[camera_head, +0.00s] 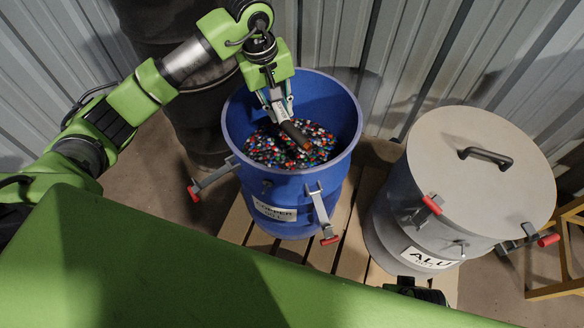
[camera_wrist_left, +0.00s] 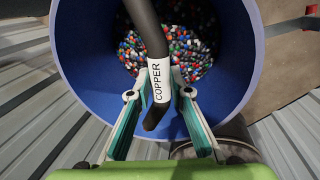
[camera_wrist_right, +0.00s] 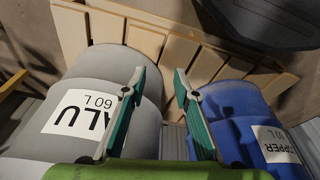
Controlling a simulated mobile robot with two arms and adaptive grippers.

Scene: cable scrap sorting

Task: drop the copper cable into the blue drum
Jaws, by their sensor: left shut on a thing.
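The blue drum (camera_head: 238,120) stands open on a pallet, with a copper label on its front and a layer of many-coloured bits inside. My left gripper (camera_head: 277,106) is over the drum's mouth, shut on the copper cable (camera_head: 296,134). The cable is a dark, thick piece with a white COPPER label, clear in the left wrist view (camera_wrist_left: 150,35). It hangs over the bits, within the rim's outline; I cannot tell its exact height. My right gripper (camera_wrist_right: 155,88) is open and empty in the right wrist view, above the gap between the two drums.
A grey drum (camera_head: 388,235) labelled ALU stands right of the blue drum, closed by a lid (camera_head: 470,185) with a dark handle. Red-tipped clamps (camera_head: 330,238) stick out from both drums. A dark barrel (camera_head: 195,115) stands behind left, near the corrugated wall (camera_head: 430,50).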

